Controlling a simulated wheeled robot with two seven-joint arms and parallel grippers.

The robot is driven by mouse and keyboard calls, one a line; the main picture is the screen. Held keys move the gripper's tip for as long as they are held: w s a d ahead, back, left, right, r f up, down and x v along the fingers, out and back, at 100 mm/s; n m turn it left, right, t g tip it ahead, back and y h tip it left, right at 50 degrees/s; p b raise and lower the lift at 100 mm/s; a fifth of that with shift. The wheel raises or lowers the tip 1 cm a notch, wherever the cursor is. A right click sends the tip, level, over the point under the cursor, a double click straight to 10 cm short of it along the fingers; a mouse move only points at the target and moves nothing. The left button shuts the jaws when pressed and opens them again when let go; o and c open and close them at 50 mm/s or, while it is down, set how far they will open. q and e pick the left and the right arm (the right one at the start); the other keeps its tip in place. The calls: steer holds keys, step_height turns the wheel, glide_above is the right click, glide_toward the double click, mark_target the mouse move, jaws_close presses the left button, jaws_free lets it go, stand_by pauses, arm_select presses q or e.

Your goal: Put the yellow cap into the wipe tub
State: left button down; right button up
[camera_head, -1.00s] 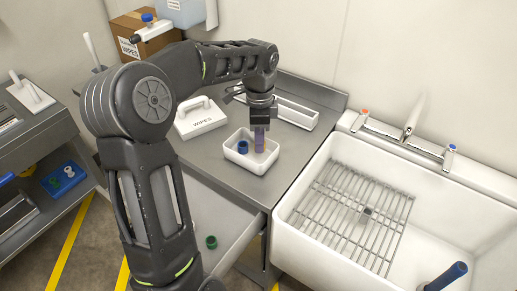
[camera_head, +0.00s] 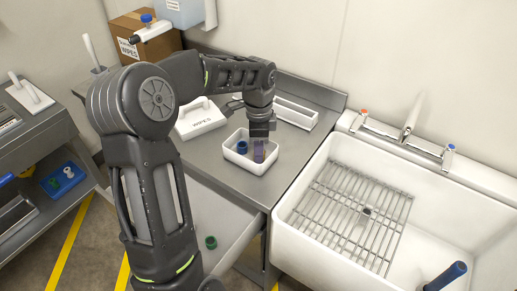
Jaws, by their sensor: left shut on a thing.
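The open white wipe tub (camera_head: 262,169) stands on the steel counter, left of the sink. A blue cap-like piece (camera_head: 242,147) is in its left part. My left gripper (camera_head: 259,141) points down over the tub and is shut on an upright purple piece (camera_head: 259,153), whose lower part is inside the tub. I cannot tell whether it touches the floor of the tub. I see no yellow cap. My right gripper is not in view.
A green cap (camera_head: 211,242) lies in the open drawer (camera_head: 232,237) below the counter. A long white tray (camera_head: 294,114) sits behind the tub. The white sink (camera_head: 300,238) with a wire rack (camera_head: 345,215) is at the right. A cardboard box (camera_head: 160,42) stands at the back left.

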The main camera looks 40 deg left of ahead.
arm_select(q)
steer(key=c, duration=1.1)
jaws_free()
steer(key=shift+c, duration=0.2)
step_height(320, 180, up, 12)
steer(key=shift+p, duration=0.3)
